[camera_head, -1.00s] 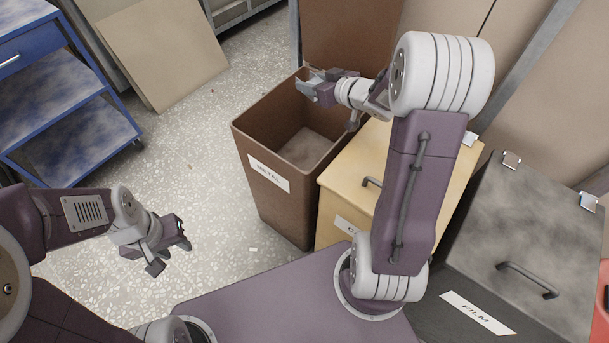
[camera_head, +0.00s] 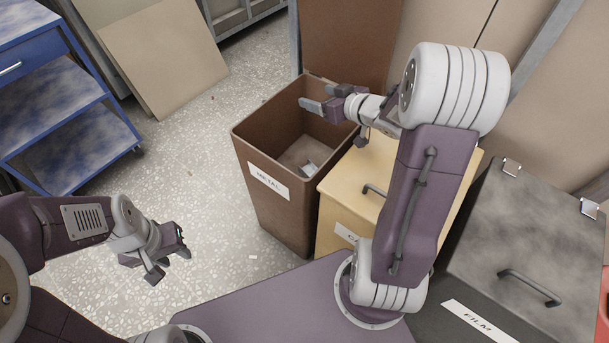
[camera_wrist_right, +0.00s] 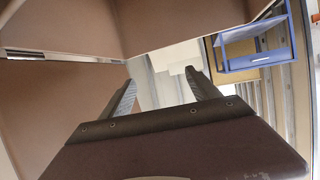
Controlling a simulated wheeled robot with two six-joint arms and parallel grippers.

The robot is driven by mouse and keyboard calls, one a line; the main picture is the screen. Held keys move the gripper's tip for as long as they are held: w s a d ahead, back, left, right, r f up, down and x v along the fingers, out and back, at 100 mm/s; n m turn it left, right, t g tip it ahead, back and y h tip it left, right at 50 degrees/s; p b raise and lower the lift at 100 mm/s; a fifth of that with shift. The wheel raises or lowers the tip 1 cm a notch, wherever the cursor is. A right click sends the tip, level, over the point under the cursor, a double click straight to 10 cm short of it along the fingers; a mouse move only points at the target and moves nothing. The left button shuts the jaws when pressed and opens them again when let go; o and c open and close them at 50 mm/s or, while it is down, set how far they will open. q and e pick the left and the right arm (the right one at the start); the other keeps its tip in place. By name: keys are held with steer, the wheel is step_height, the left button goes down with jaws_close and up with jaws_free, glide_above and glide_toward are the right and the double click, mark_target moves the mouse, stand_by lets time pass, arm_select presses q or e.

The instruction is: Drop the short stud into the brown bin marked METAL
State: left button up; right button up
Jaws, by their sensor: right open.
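The brown bin (camera_head: 262,150) marked METAL stands open on the floor in the middle of the head view, its white label on the front. A short grey metal piece, the short stud (camera_head: 310,168), lies inside at the bottom of the bin. My right gripper (camera_head: 322,96) is above the bin's opening, open and empty. In the right wrist view its two fingers (camera_wrist_right: 160,88) stand apart with nothing between them. My left gripper (camera_head: 168,262) is low at the left over the floor, away from the bin; its fingers look apart and nothing shows between them.
A tan lidded bin (camera_head: 345,205) stands right of the brown bin, and a grey lidded bin (camera_head: 530,235) marked FILM further right. A blue shelf cart (camera_head: 70,150) and leaning boards (camera_head: 165,55) are at the left.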

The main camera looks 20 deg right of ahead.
arm_select(q)
step_height(320, 180, up, 3)
steer(key=shift+f+p, duration=0.1)
steer(key=shift+p, duration=0.8)
arm_select(e)
steer(key=v, duration=0.5)
steer(key=shift+s+d+r, duration=0.1)
steer(key=shift+s+r, duration=0.05)
steer(key=shift+s, duration=0.15)
